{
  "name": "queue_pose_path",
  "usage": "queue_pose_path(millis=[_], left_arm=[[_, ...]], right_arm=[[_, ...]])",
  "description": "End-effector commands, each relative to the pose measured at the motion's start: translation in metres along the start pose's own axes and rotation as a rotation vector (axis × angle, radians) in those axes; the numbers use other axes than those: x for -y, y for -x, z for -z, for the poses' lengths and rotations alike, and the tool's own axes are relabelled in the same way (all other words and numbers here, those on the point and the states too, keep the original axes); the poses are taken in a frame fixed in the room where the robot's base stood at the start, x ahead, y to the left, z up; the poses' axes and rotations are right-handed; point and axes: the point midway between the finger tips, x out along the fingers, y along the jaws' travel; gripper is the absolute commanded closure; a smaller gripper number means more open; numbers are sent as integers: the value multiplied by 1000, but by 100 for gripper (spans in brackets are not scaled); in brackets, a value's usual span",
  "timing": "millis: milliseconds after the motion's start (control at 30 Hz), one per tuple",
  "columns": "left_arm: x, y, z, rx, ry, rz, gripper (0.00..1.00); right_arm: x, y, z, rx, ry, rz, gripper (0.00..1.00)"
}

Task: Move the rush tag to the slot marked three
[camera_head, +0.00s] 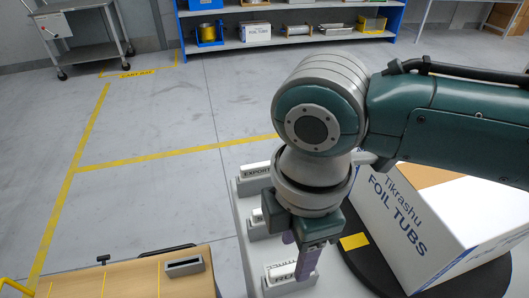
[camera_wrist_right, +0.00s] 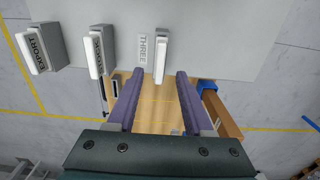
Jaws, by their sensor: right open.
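The rush tag (camera_head: 281,271) is a white plate lettered "RU…", the rest hidden. It stands in a grey holder on the light grey board (camera_head: 243,210). In the right wrist view the rush tag (camera_wrist_right: 161,50) shows nearly edge-on, beside a printed THREE label (camera_wrist_right: 143,48). My right gripper (camera_head: 297,256) is open and empty, right at this tag. In the right wrist view its two purple fingertips (camera_wrist_right: 160,74) lie on either side of the tag's near end; contact cannot be told. My left gripper is not in view.
The export tag (camera_head: 255,170) and another tag (camera_head: 257,216) stand in holders on the same board. A foil tubs carton (camera_head: 395,220) rests on a black round base to the right. A wooden surface (camera_head: 130,280) with an empty grey slotted block (camera_head: 184,266) lies at lower left.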

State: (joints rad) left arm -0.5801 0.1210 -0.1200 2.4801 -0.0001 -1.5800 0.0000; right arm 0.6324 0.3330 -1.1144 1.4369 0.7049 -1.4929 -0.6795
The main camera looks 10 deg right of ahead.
Motion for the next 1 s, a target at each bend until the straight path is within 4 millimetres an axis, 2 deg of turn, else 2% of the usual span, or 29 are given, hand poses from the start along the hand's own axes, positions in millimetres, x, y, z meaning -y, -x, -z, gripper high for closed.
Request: queue_pose_path(millis=[33,100,300,1000], left_arm=[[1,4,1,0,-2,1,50],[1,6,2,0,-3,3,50],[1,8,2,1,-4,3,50],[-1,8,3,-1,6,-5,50]], right_arm=[[-1,13,0,-2,1,-3,49],[-1,26,0,-1,1,-3,49],[0,46,0,0,0,-1,49],[0,47,0,0,0,0,49]])
